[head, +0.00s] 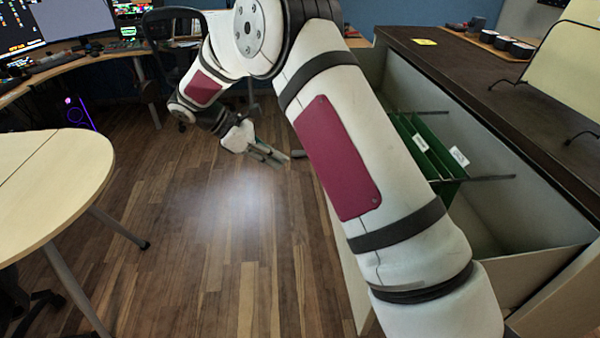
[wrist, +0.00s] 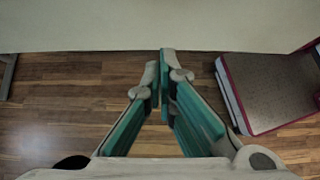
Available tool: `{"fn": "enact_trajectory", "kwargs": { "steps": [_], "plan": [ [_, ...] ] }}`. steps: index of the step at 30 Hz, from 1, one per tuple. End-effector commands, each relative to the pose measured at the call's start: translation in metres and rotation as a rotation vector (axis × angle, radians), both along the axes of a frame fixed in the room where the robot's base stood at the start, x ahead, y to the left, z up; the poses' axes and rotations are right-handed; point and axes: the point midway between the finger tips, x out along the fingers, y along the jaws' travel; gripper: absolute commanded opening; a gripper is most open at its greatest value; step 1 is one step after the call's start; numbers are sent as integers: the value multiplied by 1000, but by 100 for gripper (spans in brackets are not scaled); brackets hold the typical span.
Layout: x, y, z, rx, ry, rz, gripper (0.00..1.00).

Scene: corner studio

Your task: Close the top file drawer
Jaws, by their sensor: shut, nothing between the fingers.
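The top file drawer (head: 530,262) stands open at the right in the head view, pulled out to the left from under the dark cabinet top (head: 465,90). Green hanging folders (head: 421,142) with white tabs hang inside on thin rails. My arm hides much of the drawer's front side; a pale strip of front panel (head: 347,262) shows left of the arm. My gripper (head: 280,160) is shut and empty, over the floor left of the drawer. In the wrist view the closed fingertips (wrist: 165,68) point toward a pale upright panel (wrist: 150,25), seemingly the drawer front; contact cannot be told.
A pale rounded table (head: 55,180) stands at the left, with a desk and monitors (head: 75,20) behind it. An office chair (head: 175,35) is at the back. A tray with dark cups (head: 500,42) sits on the cabinet. Wooden floor (head: 210,240) between table and drawer is clear.

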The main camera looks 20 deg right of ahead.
Motion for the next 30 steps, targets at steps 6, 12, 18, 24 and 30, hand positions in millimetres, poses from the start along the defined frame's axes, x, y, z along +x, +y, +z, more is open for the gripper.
{"fn": "enact_trajectory", "kwargs": {
  "steps": [6,12,18,24,30],
  "plan": [
    [-8,-23,-20,0,4,-3,0],
    [-16,-51,-47,1,4,-4,0],
    [-24,-79,-64,1,0,-6,0],
    [-30,-100,-64,2,0,-4,0],
    [-31,-106,-65,2,-1,-2,0]
  ]
}}
